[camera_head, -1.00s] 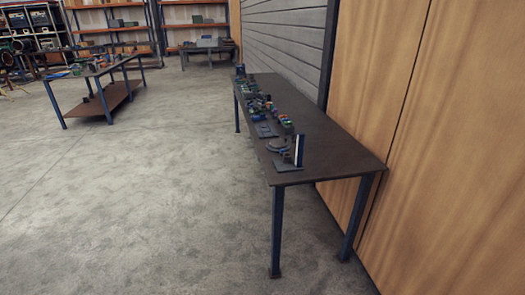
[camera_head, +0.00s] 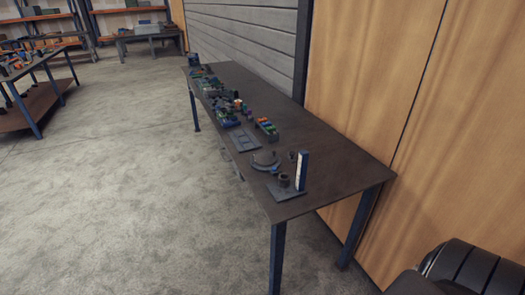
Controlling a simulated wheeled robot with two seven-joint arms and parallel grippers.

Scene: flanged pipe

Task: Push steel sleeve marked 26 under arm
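A long dark table (camera_head: 330,165) stands ahead against the wall. Near its close end is a flat grey plate (camera_head: 290,193) with an upright blue and white post (camera_head: 302,170) on it. A short dark cylinder (camera_head: 284,180) stands on this plate beside the post, and a smaller dark piece (camera_head: 292,156) is just behind. A curved grey part (camera_head: 266,161) is to their left. No number 26 can be read at this distance, so I cannot tell which piece is the steel sleeve. Neither of my grippers is in view.
A flat plate (camera_head: 243,140), a bin with coloured items (camera_head: 267,129) and several small parts lie farther along the table. Wooden panels (camera_head: 375,80) stand close to its right. The concrete floor (camera_head: 130,190) left of the table is clear. Another table (camera_head: 30,110) is at far left.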

